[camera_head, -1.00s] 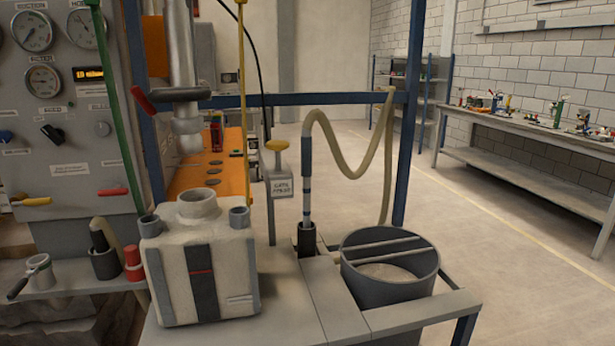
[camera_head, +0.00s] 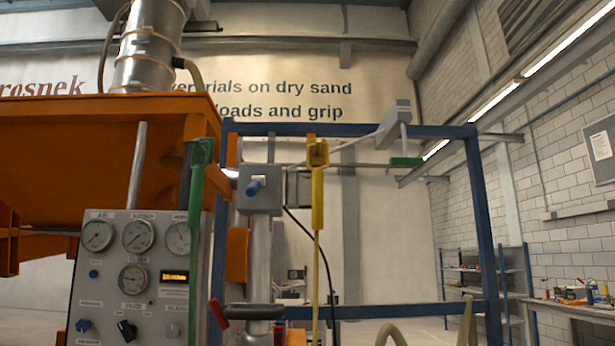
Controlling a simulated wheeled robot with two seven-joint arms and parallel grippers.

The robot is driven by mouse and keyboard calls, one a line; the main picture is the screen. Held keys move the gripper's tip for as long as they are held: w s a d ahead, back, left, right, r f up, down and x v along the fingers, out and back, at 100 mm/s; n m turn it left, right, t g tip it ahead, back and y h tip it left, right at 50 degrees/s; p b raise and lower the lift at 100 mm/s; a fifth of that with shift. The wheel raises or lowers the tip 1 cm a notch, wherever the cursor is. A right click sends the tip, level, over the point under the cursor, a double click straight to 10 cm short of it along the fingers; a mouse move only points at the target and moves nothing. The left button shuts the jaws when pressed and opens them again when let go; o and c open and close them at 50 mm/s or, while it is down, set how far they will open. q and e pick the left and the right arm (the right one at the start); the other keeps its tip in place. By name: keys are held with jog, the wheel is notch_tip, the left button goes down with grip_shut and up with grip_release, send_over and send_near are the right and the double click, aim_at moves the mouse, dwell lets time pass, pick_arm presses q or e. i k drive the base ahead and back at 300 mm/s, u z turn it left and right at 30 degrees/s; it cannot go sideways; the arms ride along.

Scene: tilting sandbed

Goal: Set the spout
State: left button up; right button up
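A grey vertical pipe (camera_head: 259,262), which looks like the spout, hangs left of the picture's middle. A dark collar (camera_head: 255,312) with a red-handled lever (camera_head: 219,314) pointing up and left is near the lower edge. The pipe's lower mouth is out of view. A green handle on a long rod (camera_head: 201,165) stands left of the box, and a yellow handle on a rod (camera_head: 318,185) stands right of it. Neither of my grippers is in view.
A gauge panel (camera_head: 135,290) stands at lower left below an orange hopper (camera_head: 90,150). Shelves (camera_head: 490,280) stand behind.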

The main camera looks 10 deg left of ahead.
aim_at(259, 310)
jog(key=z, duration=0.5)
jog(key=k, duration=0.3)
jog(key=u, duration=1.35)
jog(key=i, duration=0.6)
jog(key=z, duration=0.4)
